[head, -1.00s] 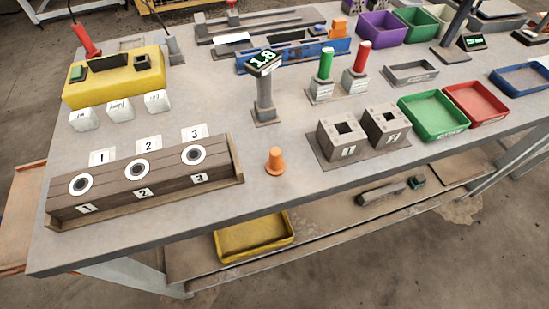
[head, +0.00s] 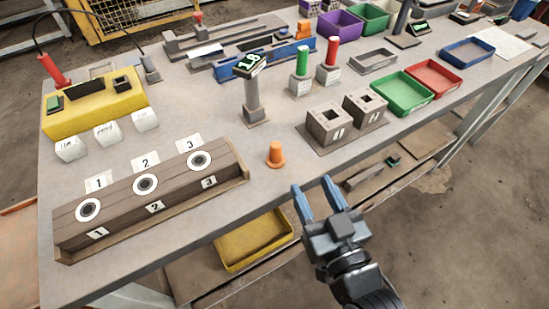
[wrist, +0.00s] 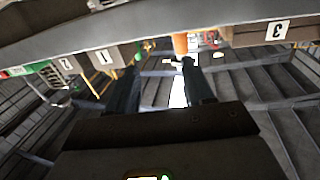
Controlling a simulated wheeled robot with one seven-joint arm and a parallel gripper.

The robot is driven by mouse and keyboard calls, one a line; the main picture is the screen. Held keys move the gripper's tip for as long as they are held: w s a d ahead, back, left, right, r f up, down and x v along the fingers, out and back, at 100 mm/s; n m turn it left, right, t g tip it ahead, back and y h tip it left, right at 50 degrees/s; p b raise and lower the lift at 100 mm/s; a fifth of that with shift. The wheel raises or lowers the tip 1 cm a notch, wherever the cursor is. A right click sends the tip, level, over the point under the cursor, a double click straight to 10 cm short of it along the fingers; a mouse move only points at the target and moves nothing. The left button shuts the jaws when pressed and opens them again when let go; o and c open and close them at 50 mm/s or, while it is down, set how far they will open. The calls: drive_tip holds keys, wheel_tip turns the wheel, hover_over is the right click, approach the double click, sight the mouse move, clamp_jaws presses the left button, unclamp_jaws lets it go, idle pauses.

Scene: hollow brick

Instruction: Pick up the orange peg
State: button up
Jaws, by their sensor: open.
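The orange peg (head: 276,155) stands upright on the grey workbench (head: 225,190), close to its front edge. It has a wide base and a narrower top. It also shows at the top of the wrist view (wrist: 180,43), beyond the fingertips. My gripper (head: 312,192) is open and empty, with its two blue fingers apart. In the head view it is to the lower right of the peg, by the bench's front edge, and does not touch the peg. The wrist view shows both dark fingers (wrist: 157,78) with a gap between them.
A brown block with three numbered holes (head: 145,195) is left of the peg. Two hollow bricks (head: 327,133) stand to its right, and a post with a 1.8 display (head: 252,100) is behind it. A yellow tray (head: 250,243) lies on the lower shelf.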

sight(278, 149)
drive_tip(key=shift+y, duration=0.5)
drive_tip(key=a, duration=0.1)
drive_tip(key=w+a+r, duration=0.1)
drive_tip(key=w+a, duration=0.1)
drive_tip(key=a, duration=0.1)
drive_tip(key=shift+w+r, duration=0.15)
drive_tip(key=shift+w, duration=0.1)
drive_tip(key=x, duration=0.2)
drive_tip(key=p+x, duration=0.1)
drive_tip(key=x, duration=0.1)
drive_tip(key=p+x, duration=0.1)
drive_tip(key=x, duration=0.1)
drive_tip(key=shift+w+a+r, duration=0.15)
drive_tip(key=shift+a+r, duration=0.15)
drive_tip(key=shift+w+a+f+p, duration=0.1)
drive_tip(key=shift+w+a+p, duration=0.1)
drive_tip(key=shift+w+p, duration=0.15)
clamp_jaws()
